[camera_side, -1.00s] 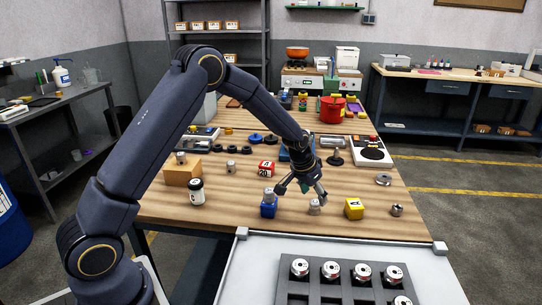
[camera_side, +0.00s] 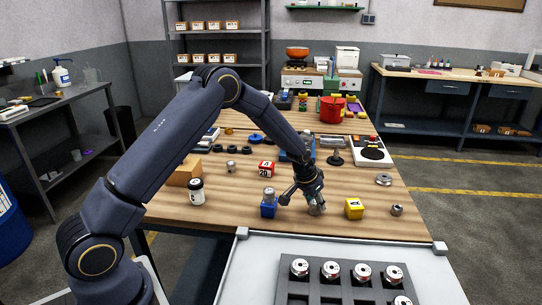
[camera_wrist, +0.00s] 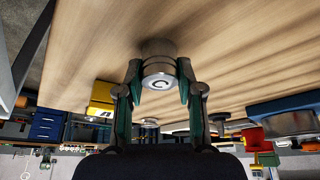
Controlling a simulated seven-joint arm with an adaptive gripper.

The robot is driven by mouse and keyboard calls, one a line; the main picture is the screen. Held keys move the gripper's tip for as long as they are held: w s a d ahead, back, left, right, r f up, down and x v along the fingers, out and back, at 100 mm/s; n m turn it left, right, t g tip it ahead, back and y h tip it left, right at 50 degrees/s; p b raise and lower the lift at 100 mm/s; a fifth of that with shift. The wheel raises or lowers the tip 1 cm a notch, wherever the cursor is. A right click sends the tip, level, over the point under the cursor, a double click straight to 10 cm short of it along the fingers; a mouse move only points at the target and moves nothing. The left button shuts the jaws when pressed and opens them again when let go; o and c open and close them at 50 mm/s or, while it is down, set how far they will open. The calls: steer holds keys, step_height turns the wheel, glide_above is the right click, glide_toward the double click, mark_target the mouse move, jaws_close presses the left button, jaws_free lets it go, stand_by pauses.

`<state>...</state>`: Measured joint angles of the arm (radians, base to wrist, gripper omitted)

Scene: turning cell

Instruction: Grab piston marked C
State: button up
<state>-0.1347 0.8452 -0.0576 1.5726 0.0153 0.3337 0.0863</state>
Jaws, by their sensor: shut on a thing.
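The piston marked C is a short metal cylinder (camera_wrist: 158,50) with a dark "C" on its light end face, in the upper middle of the wrist view. My gripper (camera_wrist: 159,72) is shut on it, with one green-padded finger on each side. In the side view my gripper (camera_side: 316,205) points down over the wooden table, between the blue block and the yellow block. The piston is mostly hidden by the fingers there. It stands upright at the tabletop; I cannot tell any gap beneath it.
A blue block (camera_side: 268,210) with a metal piece on top is close left. A yellow block (camera_side: 354,209) and a small metal part (camera_side: 397,210) are to the right. A red block (camera_side: 266,168) lies behind. A dark tray (camera_side: 322,301) holding several metal pistons is in front.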

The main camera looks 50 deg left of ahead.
jaws_close()
